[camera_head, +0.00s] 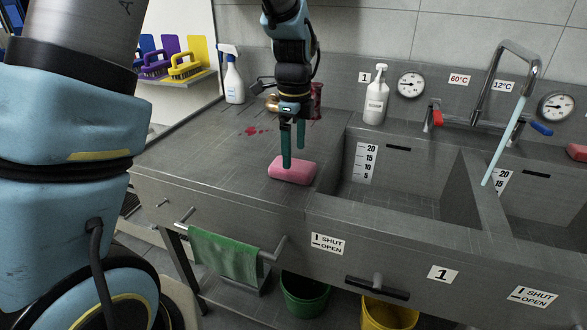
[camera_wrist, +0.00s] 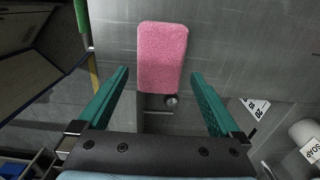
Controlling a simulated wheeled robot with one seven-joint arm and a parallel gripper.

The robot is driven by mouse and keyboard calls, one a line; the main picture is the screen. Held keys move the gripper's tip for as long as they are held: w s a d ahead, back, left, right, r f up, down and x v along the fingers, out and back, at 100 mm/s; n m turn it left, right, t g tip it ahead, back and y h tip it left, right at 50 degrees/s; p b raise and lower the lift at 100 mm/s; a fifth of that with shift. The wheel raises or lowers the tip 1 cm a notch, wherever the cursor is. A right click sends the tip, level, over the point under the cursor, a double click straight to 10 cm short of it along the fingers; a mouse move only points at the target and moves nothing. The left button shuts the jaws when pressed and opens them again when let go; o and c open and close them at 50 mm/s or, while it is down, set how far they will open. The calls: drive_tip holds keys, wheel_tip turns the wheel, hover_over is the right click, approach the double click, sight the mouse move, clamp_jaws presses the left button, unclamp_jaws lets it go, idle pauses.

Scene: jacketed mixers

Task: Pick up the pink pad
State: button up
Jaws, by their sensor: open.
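The pink pad (camera_head: 292,170) is a rounded rectangular block lying flat on the grey counter, left of the first sink basin. My gripper (camera_head: 293,157) points down above the pad, its green fingers apart with nothing between them. In the head view one fingertip overlaps the pad's far left part; whether it touches cannot be told. In the wrist view the pad (camera_wrist: 163,57) shows whole, ahead of the fingertips and roughly centred between them. The open gripper also shows there (camera_wrist: 160,75).
A white spray bottle (camera_head: 233,78) and a soap bottle (camera_head: 376,97) stand at the counter's back. A red object (camera_head: 316,100) stands behind my gripper. The sink basin (camera_head: 400,185) opens to the right. A green cloth (camera_head: 225,254) hangs in front. Red stains (camera_head: 252,131) mark the counter.

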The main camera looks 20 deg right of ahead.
sight(293, 164)
drive_tip(key=shift+w+a+f+p, duration=0.1)
drive_tip(key=shift+f+p, duration=0.4)
drive_tip(key=shift+f, duration=0.75)
drive_tip(key=shift+a+f+p, duration=0.1)
drive_tip(key=shift+f+p, duration=0.35)
drive_tip(key=shift+f, duration=0.8)
drive_tip(key=shift+d, duration=0.1)
drive_tip(key=c, duration=1.1)
